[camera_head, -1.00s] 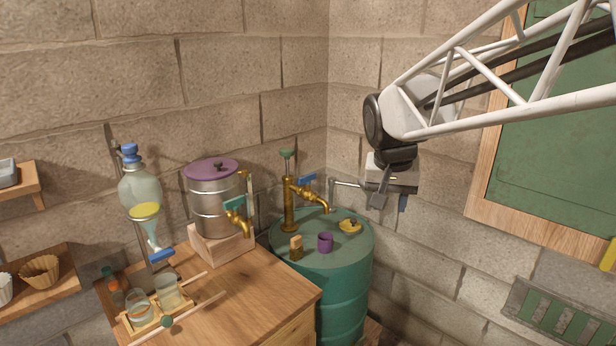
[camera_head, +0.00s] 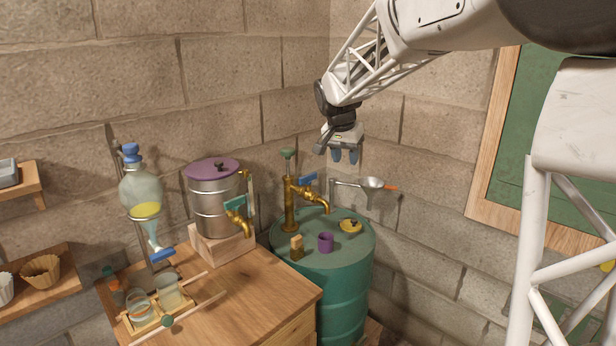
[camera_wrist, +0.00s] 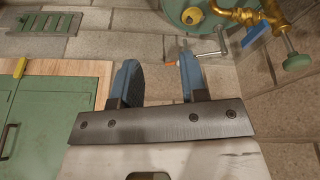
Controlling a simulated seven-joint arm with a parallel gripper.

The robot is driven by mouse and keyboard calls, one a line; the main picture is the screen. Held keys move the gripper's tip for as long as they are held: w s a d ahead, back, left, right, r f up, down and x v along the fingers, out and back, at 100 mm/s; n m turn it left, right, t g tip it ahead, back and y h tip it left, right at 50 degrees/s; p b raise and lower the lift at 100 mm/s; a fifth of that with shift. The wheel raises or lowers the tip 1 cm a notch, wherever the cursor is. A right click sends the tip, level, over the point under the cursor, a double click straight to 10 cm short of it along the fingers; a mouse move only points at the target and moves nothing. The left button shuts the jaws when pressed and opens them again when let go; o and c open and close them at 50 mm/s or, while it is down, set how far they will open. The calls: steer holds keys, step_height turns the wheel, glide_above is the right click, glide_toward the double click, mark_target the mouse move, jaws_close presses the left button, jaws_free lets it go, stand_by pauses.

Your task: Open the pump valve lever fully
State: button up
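The brass pump (camera_head: 290,203) stands on the green drum, with a green knob on top and a spout to the right. Its blue valve lever (camera_head: 307,180) sits over the spout pipe. In the wrist view, the brass pump (camera_wrist: 240,14) and the blue lever (camera_wrist: 257,29) show at the upper right. My gripper (camera_head: 344,157) is in the air above and to the right of the lever, pointing down. Its two blue fingers (camera_wrist: 158,62) are apart, with nothing between them, and do not touch the lever.
The green drum (camera_head: 340,285) carries a purple cup (camera_head: 325,242), a small tan-topped item (camera_head: 296,247) and a yellow item (camera_head: 350,226). A steel pot (camera_head: 215,205) with a teal-levered tap stands left of the pump.

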steer(key=w+a+f+m, duration=0.1)
steer(key=w+a+f, duration=0.15)
steer(key=w, duration=0.45)
steer(key=w+a+f+m, duration=0.1)
steer(key=w+a+f, duration=0.15)
steer(key=w, duration=0.45)
steer(key=m+h, duration=0.1)
glide_toward(308, 176)
steer(key=shift+x, duration=1.05)
steer(key=shift+w+a, duration=0.1)
steer(key=shift+w, duration=0.05)
steer(key=shift+f, duration=0.15)
steer(key=shift+x, duration=3.8)
steer(key=shift+w, duration=0.1)
steer(key=shift+c, duration=0.3)
jaws_close()
